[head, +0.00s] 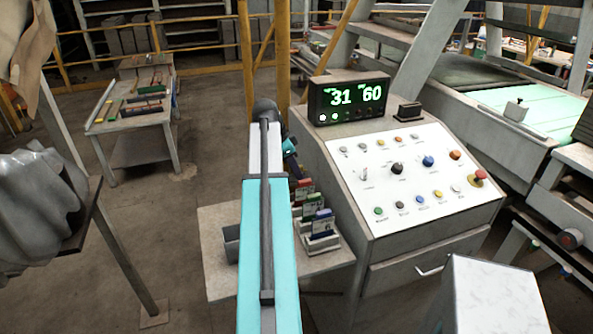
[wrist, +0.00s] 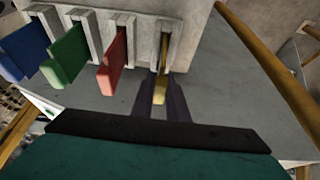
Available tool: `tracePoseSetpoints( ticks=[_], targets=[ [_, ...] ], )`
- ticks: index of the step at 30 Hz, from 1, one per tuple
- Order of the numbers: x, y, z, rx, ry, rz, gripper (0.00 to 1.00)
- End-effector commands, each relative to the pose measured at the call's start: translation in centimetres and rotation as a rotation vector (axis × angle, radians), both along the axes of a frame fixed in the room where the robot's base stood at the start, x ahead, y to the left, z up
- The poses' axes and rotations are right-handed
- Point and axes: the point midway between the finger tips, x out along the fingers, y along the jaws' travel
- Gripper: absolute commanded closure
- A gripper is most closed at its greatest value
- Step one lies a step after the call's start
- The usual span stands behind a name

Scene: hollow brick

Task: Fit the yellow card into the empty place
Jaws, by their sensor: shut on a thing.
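The yellow card (wrist: 160,92) is held between the two dark fingers of my gripper (wrist: 161,84) in the wrist view. Its far end lines up with the rightmost slot of the pale rack (wrist: 178,42); I cannot tell how deep it sits. A red card (wrist: 112,65), a green card (wrist: 66,58) and a blue card (wrist: 24,50) stand in the other slots, to the left. In the head view the blue card (head: 322,222), green card (head: 312,206) and red card (head: 303,188) show beside my arm, which hides the gripper tips and the yellow card.
The rack stands on a small grey table (head: 216,276) with a grey bin (head: 231,244) at its left. A control console (head: 410,180) with buttons and a lit display (head: 349,99) stands close on the right. Open floor (head: 190,215) lies to the left.

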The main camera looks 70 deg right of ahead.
Motion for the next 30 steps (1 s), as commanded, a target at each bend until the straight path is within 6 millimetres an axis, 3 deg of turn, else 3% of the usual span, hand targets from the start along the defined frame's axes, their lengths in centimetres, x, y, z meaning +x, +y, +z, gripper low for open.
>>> tracePoseSetpoints(
  ticks=[7, 8, 11, 23, 30],
  targets=[
    [0.0, 0.0, -0.3, 0.0, 0.0, 0.0, 1.0],
    [0.0, 0.0, -0.3, 0.0, 0.0, 0.0, 0.81],
    [0.0, 0.0, -0.3, 0.0, 0.0, 0.0, 0.65],
    [0.0, 0.0, -0.2, 0.0, 0.0, 0.0, 0.65],
    [0.5, 0.3, 1.0, -0.001, -0.001, 0.0, 0.65]
  ],
)
